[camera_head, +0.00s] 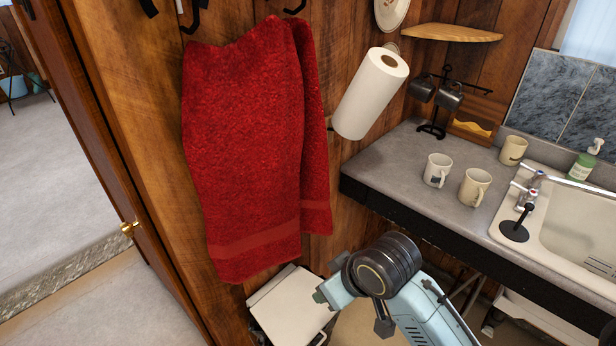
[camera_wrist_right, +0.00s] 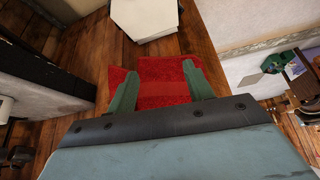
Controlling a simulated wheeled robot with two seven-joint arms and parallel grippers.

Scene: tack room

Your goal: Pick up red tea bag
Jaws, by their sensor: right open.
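I cannot make out a red tea bag in either view. The one large red thing is a towel (camera_head: 250,140) hanging on the wood-panelled wall in the head view. A wooden holder (camera_head: 473,132) with something yellow in it stands at the back of the counter; its contents are too small to tell. My right gripper (camera_wrist_right: 160,82) is open and empty, its two green fingers apart in the right wrist view. The red towel also shows beyond and between these fingers. In the head view my right arm is at the lower middle, below the counter's front edge. My left gripper is not in view.
The counter (camera_head: 400,160) holds several mugs, one of them a white mug (camera_head: 437,170), and a black mug stand (camera_head: 437,105). A sink (camera_head: 575,225) is at the right. A paper towel roll (camera_head: 371,92) is on the wall. A white box (camera_head: 292,308) is low down beside my arm.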

